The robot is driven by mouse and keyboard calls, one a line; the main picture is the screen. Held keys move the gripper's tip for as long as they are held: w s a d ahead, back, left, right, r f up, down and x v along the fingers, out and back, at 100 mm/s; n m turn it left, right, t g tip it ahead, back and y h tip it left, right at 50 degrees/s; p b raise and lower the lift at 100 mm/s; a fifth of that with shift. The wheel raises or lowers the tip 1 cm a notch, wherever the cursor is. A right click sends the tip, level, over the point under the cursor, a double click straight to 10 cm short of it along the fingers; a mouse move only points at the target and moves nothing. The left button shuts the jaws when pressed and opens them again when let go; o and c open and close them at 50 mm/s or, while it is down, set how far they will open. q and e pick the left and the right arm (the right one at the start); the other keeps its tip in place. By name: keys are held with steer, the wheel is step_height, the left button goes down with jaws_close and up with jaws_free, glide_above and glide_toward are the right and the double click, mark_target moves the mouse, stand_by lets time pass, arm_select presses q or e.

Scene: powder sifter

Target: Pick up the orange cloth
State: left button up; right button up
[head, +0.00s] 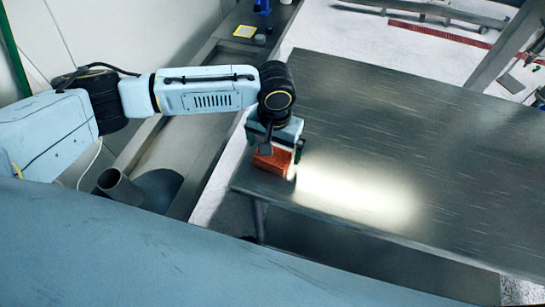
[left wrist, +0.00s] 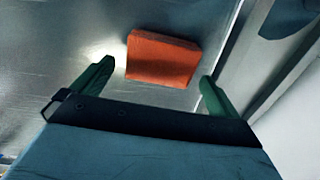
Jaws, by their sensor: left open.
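The orange cloth (head: 271,160) is a folded block lying on the metal table near its left front corner. In the left wrist view the orange cloth (left wrist: 161,60) lies ahead of the fingertips, roughly between their lines. My left gripper (head: 276,147) is over the cloth in the head view and hides part of it. In the left wrist view my left gripper (left wrist: 158,72) is open, with its two green fingers spread apart and nothing between them. I cannot tell the exact height of the fingers above the table. My right gripper is not in view.
The metal table (head: 400,150) is bare to the right of the cloth, with a bright reflection. Its edge is close to the left of the cloth. A counter (head: 222,65) at the back left holds a yellow-framed item (head: 245,31) and small blue things.

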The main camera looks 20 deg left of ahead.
arm_select(q)
steer(key=shift+f, duration=1.45)
steer(key=c, duration=1)
step_height(320, 180, up, 10)
steer(key=shift+r+p, duration=0.1)
steer(key=shift+p, duration=0.25)
